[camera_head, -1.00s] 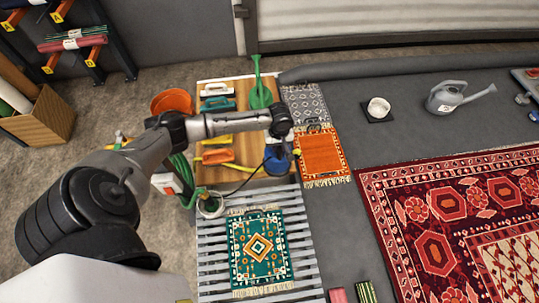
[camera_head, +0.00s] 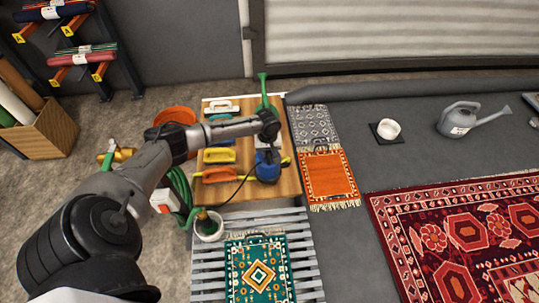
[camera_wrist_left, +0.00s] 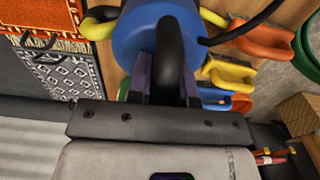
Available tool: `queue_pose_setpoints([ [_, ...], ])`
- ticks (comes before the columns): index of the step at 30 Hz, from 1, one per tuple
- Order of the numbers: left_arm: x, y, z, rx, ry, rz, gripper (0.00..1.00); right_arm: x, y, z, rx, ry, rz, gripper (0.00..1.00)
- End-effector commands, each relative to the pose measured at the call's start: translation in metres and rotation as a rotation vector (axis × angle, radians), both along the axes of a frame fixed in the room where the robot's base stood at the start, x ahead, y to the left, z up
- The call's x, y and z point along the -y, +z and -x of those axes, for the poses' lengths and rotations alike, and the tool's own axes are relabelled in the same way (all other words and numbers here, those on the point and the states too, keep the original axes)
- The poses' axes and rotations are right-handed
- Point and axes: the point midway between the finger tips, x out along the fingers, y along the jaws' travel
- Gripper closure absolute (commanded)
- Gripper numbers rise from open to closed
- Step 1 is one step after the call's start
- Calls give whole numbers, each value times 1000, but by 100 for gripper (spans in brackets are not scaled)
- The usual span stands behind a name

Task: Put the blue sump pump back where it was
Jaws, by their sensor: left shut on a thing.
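The blue sump pump (camera_head: 267,170) is at the right part of the wooden board (camera_head: 236,188) in the head view, with a dark cable running from it toward the white bucket. My left gripper (camera_head: 268,147) is above it, shut on its dark top handle. In the left wrist view the blue body (camera_wrist_left: 133,38) is close up, and the black handle lies between the fingers (camera_wrist_left: 167,88). I cannot tell whether the pump's base touches the board. My right gripper is not in view.
Brushes and scrapers, such as a yellow one (camera_head: 220,155) and an orange one (camera_head: 219,174), lie left of the pump. A green tool (camera_head: 265,100) stands behind. A white bucket (camera_head: 208,226) is in front; an orange rug (camera_head: 328,175) lies to the right.

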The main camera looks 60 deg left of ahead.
Motion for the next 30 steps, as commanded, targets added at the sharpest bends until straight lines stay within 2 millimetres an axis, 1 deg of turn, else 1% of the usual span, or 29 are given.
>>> queue_pose_setpoints([
  [2,-1,-1,-2,4,1,0,100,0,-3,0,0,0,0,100],
  [4,-1,-7,-1,4,1,0,100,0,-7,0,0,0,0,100],
  [9,-1,-26,-1,3,1,-2,100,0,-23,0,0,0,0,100],
  [13,-1,-37,-2,5,1,-2,100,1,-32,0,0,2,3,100],
  [28,0,-39,-1,5,1,-1,100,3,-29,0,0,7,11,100],
  [29,0,-42,0,0,0,-1,76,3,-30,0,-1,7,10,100],
  [30,0,-42,0,0,-1,-1,73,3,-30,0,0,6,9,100],
])
